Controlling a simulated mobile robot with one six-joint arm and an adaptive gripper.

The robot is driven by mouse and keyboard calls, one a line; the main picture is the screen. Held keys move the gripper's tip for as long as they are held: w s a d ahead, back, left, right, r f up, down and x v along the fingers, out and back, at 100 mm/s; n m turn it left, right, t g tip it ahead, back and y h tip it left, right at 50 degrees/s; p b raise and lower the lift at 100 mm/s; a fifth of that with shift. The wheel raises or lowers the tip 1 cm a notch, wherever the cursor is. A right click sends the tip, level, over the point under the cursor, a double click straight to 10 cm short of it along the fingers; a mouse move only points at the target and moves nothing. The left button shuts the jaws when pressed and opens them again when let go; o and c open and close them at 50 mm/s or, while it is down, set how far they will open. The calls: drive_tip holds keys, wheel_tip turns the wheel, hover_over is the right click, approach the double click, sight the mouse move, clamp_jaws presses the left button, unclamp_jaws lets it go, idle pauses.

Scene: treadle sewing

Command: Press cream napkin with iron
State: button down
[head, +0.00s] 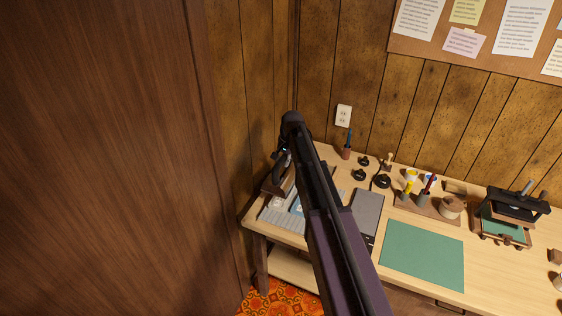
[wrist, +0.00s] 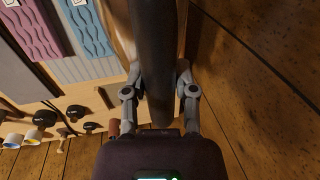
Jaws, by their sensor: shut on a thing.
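My gripper (wrist: 160,78) is shut on the dark handle of the iron (wrist: 154,35). In the head view the iron (head: 279,185) is at the left end of the table, partly behind my arm. Its brown body shows beside the handle in the wrist view. Whether its base touches anything is hidden. A grey ribbed pad (wrist: 88,68) lies beside it, also seen in the head view (head: 275,216). A blue cloth (wrist: 88,25) and a mauve cloth (wrist: 35,28), each with a white tag, lie there. I cannot make out a cream napkin.
The wooden table (head: 318,238) stands against a panelled wall. A dark grey flat block (head: 367,212) and a green mat (head: 422,256) lie to the right. Spools, pots and black knobs stand behind. A large brown wooden panel (head: 100,150) fills the left side.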

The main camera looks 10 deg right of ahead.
sight(284, 170)
drive_tip(key=shift+f, duration=0.1)
idle(0.3)
drive_tip(key=shift+w+f+n+b, duration=0.35)
drive_tip(key=shift+f+n+b, duration=0.15)
drive_tip(key=shift+b, duration=0.15)
drive_tip(key=shift+f, duration=0.15)
drive_tip(key=shift+f+b, duration=2.85)
drive_tip(key=shift+b, duration=0.15)
drive_tip(key=shift+f+b, duration=0.5)
drive_tip(key=shift+b, duration=0.05)
idle(3.2)
